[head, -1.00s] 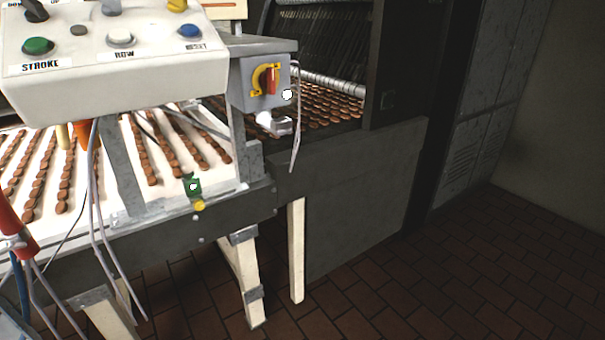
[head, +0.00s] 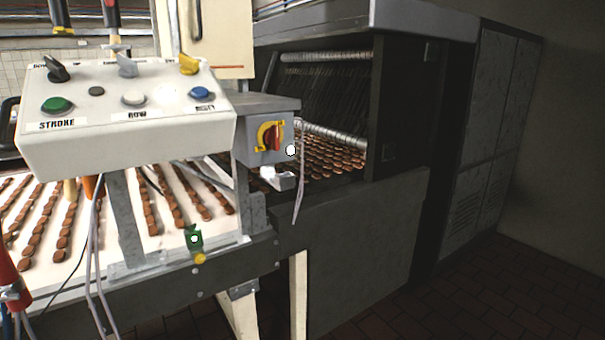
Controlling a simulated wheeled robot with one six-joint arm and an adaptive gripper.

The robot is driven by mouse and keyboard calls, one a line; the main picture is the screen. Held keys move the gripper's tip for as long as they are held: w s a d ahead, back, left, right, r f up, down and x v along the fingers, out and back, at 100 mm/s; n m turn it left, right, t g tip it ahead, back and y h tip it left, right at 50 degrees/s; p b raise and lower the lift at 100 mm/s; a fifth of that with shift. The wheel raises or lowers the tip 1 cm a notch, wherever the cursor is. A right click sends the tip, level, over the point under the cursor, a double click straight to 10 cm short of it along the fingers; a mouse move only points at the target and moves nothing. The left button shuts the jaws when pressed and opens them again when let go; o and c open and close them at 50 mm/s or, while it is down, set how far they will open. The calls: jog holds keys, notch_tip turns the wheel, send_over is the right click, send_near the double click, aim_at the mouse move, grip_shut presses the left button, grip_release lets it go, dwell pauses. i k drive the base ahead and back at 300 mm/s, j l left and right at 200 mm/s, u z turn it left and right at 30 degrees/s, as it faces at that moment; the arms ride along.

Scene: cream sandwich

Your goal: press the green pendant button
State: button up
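A green button (head: 57,104) sits at the left of the front row on a white control box (head: 125,150), above a label reading STROKE. A white button (head: 133,98) labelled ROW and a blue button (head: 202,93) stand in the same row to its right. Black, grey and yellow switches line the row behind. I cannot tell from the picture whether this box is the pendant. Nothing covers the green button. My gripper is not in view.
A conveyor with rows of brown biscuits (head: 62,240) runs below the box into a dark machine. A grey switch box (head: 265,137) with a red and yellow rotary switch stands right of the control box. Bare tiled floor (head: 440,300) lies at lower right.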

aim_at(58, 104)
jog(key=u, duration=0.4)
jog(key=i+j+u, duration=0.1)
jog(key=u, duration=0.65)
jog(key=i+j, duration=0.05)
